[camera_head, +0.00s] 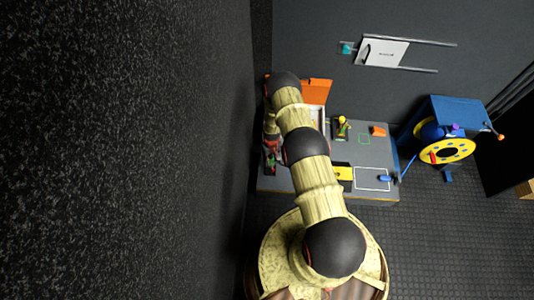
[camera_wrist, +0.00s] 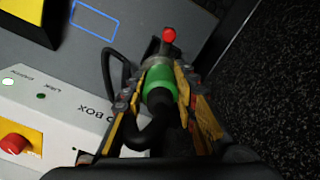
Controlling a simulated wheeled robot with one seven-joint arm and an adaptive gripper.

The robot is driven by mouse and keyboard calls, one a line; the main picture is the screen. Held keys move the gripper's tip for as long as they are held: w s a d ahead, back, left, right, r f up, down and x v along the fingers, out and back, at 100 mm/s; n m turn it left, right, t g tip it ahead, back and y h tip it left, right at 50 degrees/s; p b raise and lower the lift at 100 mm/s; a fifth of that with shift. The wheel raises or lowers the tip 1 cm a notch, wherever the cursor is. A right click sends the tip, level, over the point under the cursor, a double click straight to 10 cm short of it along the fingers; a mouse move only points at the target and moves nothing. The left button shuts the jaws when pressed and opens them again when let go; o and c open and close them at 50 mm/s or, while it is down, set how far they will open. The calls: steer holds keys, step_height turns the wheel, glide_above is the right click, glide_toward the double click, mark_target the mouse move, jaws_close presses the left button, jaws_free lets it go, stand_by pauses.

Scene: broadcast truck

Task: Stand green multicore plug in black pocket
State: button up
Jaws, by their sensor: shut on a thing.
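The green multicore plug (camera_wrist: 161,84) is between the two fingers of my gripper (camera_wrist: 163,90) in the wrist view, with a grey metal end pointing away from the palm. A black cable loops from it beside the fingers. In the head view my gripper (camera_head: 270,149) is at the left end of the grey worktop, partly hidden by my arm.
A red ball-topped part (camera_wrist: 168,35) shows just beyond the plug. The grey worktop (camera_head: 350,155) carries outlined areas. A blue-and-yellow reel (camera_head: 447,150) stands right.

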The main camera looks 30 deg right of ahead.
mark_target(271, 156)
steer(key=shift+f+b, duration=1.85)
steer(key=shift+f, duration=1.65)
steer(key=shift+f, duration=0.55)
steer(key=o, duration=1)
steer(key=shift+o, duration=0.4)
steer(key=shift+r, duration=0.55)
step_height(271, 156, up, 11)
steer(key=shift+f, duration=0.1)
